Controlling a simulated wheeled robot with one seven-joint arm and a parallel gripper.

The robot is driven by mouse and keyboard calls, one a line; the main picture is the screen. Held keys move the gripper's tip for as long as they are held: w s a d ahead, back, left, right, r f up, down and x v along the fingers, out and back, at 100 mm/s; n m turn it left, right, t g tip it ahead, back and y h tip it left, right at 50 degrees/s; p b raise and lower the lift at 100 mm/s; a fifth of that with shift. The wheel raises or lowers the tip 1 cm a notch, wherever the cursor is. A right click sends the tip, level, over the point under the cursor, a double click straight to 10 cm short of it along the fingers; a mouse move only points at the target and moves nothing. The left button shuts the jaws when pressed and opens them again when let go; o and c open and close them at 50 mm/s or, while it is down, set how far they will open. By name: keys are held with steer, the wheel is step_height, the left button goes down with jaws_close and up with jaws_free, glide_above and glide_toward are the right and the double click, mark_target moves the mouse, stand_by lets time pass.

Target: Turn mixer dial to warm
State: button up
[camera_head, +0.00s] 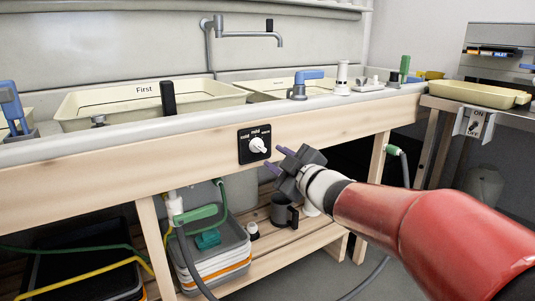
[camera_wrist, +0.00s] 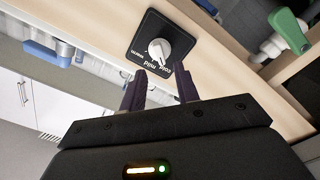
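The mixer dial is a white knob (camera_head: 258,146) on a black square plate (camera_head: 245,156) on the front wooden rail of the sink. Its plate reads cold, mild and warm from left to right in the head view. In the wrist view the knob (camera_wrist: 159,49) shows a narrow end facing the mild and cold lettering; its exact setting is hard to tell. My gripper (camera_head: 277,160) is just right of and below the dial in the head view. Its two dark purple fingers (camera_wrist: 160,84) are apart with nothing between them. They appear clear of the knob.
Cream trays (camera_head: 140,92) sit in the sink above the rail, with a blue lever (camera_head: 306,80) and a dark upright handle (camera_head: 168,98) near the edge. Below are a green-handled valve (camera_head: 195,213), hoses, stacked trays and a dark mug (camera_head: 283,210). A side bench stands at right.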

mark_target(262, 149)
steer(key=shift+x, duration=2.75)
steer(key=shift+w+a, duration=0.1)
